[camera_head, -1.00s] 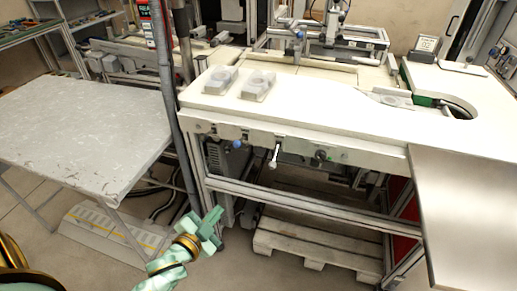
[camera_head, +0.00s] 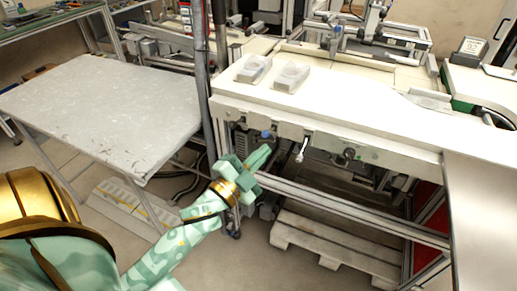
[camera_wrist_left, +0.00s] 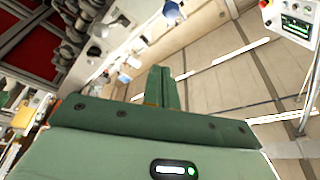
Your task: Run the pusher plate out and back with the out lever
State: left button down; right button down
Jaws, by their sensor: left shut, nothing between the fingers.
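My left gripper (camera_head: 262,154) is shut and empty, its fingertips pointing up and right, in front of the bench's front rail. In the head view a blue ball knob (camera_head: 266,134) shows just above its fingertips; I cannot tell if they touch. A lever with a pale handle (camera_head: 301,152) hangs from the rail to the right. I cannot tell which of these is the out lever. In the left wrist view the shut green fingers (camera_wrist_left: 158,86) have nothing between them. I cannot make out the pusher plate for sure. My right gripper is not in view.
A dark round knob (camera_head: 348,154) sits further right on the rail. Two grey blocks (camera_head: 291,77) lie on the white bench top (camera_head: 360,105). A grey table (camera_head: 100,110) stands at the left, a dark post (camera_head: 203,80) between. A pallet (camera_head: 330,244) lies under the bench.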

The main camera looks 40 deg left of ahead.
aim_at(269, 131)
pick_arm(q)
jog(key=w+a+b, duration=0.2)
jog(key=w+a, duration=0.1)
jog(key=w, duration=0.3)
jog(key=shift+w+f+b, duration=0.3)
jog(key=shift+f, duration=0.15)
